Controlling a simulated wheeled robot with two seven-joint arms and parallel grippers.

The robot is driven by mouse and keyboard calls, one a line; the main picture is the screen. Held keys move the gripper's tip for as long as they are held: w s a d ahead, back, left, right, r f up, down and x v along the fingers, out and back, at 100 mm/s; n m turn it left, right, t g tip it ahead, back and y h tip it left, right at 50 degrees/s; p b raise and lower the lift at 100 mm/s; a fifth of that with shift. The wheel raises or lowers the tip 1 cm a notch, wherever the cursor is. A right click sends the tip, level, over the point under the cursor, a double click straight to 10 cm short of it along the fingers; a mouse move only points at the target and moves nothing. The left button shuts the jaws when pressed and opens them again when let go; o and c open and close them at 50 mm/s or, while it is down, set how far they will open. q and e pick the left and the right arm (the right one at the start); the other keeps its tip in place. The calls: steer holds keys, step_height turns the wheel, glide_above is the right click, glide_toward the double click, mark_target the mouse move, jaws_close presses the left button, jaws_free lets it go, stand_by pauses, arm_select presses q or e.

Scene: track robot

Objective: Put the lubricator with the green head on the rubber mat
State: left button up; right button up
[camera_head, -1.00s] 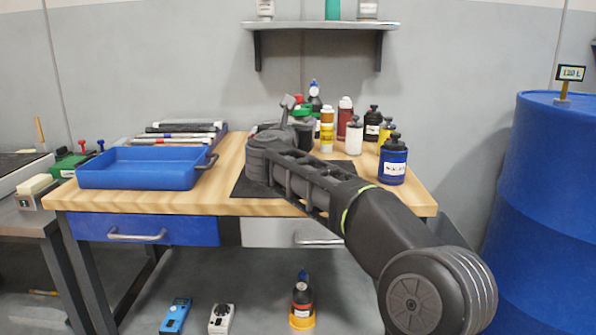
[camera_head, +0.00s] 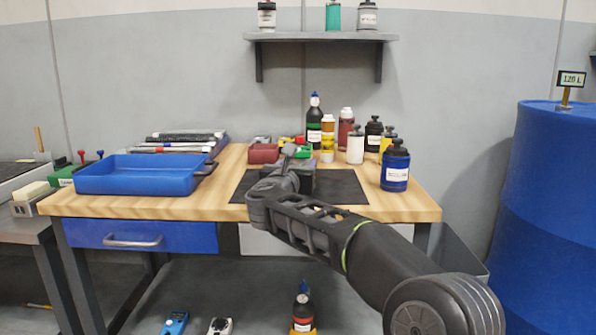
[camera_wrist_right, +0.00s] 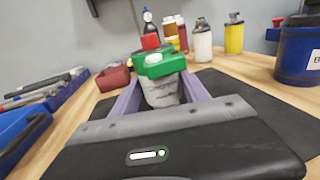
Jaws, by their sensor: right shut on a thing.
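The lubricator with the green head (camera_wrist_right: 162,64) shows in the right wrist view with a pale grey, streaked body and a red tip. My right gripper (camera_wrist_right: 161,94) is shut on its body, a finger on each side. In the head view, the green head (camera_head: 304,152) peeks out behind my gripper (camera_head: 293,156), which hides its body. The black rubber mat (camera_head: 340,188) lies flat on the wooden bench; my gripper and forearm are over it. The lubricator stands near the mat's far edge; whether its base touches the mat is hidden. My left gripper is not in view.
Several bottles stand behind and right of the mat, including a white one (camera_head: 355,148) and a blue one (camera_head: 395,172). A dark red bin (camera_head: 263,154) is at the back. A blue tray (camera_head: 138,178) lies left. The mat's right part is clear.

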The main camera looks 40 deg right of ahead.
steer(key=shift+r, duration=0.1)
steer(key=o, duration=1.6)
steer(key=shift+c, duration=0.2)
steer(key=v, duration=1.2)
steer(key=shift+p, duration=0.35)
